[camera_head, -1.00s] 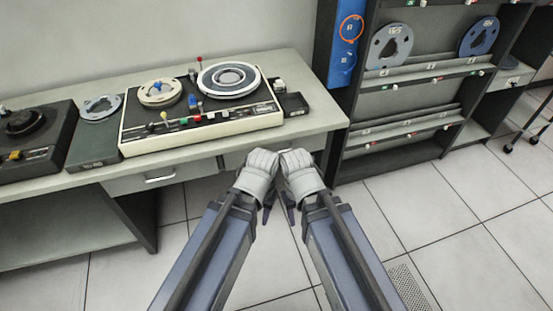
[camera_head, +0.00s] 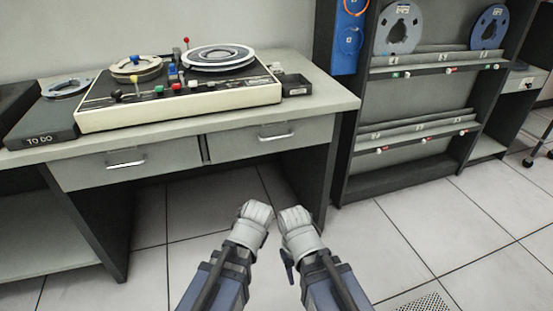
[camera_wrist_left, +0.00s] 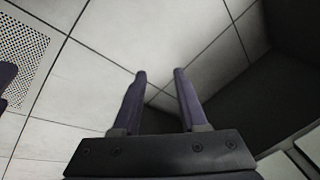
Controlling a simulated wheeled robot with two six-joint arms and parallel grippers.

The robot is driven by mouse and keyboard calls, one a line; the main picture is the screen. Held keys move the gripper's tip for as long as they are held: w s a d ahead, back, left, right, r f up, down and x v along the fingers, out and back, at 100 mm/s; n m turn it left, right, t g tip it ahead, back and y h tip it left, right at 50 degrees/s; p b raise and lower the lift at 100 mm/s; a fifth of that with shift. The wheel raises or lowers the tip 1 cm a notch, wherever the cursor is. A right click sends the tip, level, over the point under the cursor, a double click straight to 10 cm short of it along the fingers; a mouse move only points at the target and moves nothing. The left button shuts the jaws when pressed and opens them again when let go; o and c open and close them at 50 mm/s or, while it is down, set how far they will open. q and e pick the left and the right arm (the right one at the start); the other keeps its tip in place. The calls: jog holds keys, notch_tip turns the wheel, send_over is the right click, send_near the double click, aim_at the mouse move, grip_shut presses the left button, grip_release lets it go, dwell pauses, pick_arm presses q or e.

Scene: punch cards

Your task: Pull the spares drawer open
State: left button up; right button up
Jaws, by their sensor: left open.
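Two grey drawers are under the desk top, and both look shut. The left drawer (camera_head: 90,172) has a silver handle (camera_head: 126,163). The right drawer (camera_head: 240,146) has its own silver handle (camera_head: 276,136). I read no label on either, so I cannot tell which is the spares drawer. My left gripper (camera_head: 256,212) is below and in front of the right drawer, apart from it. In the left wrist view, its fingers (camera_wrist_left: 160,75) are open and empty over the floor. My right gripper (camera_head: 293,218) is close beside it; its jaws are not clearly visible.
A tape machine (camera_head: 180,97) stands on the desk top (camera_head: 325,99). A "TO DO" box (camera_head: 40,133) and a small dark tray (camera_head: 292,85) flank it. A reel rack (camera_head: 345,150) stands at right. The floor (camera_head: 420,215) in front is clear.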

pick_arm(q)
jog(key=w+a+m+t+b, duration=0.1)
jog(key=w+a+t+b, duration=0.2)
jog(key=w, duration=0.7)
jog(key=m+t+h+b, duration=0.2)
jog(key=m+t+h, duration=0.9)
jog(key=m, duration=0.8)
send_near(276, 138)
jog(key=shift+x, duration=1.35)
pick_arm(e)
notch_tip(276, 138, down, 7)
jog(key=shift+f, duration=0.15)
pick_arm(q)
jog(key=x, duration=0.7)
jog(key=shift+w+d+f+p, duration=0.1)
jog(key=shift+w+d+p, duration=0.05)
jog(key=shift+w+p, duration=0.25)
pick_arm(e)
jog(key=shift+r, duration=0.5)
pick_arm(q)
jog(key=shift+c, duration=0.2)
grip_shut()
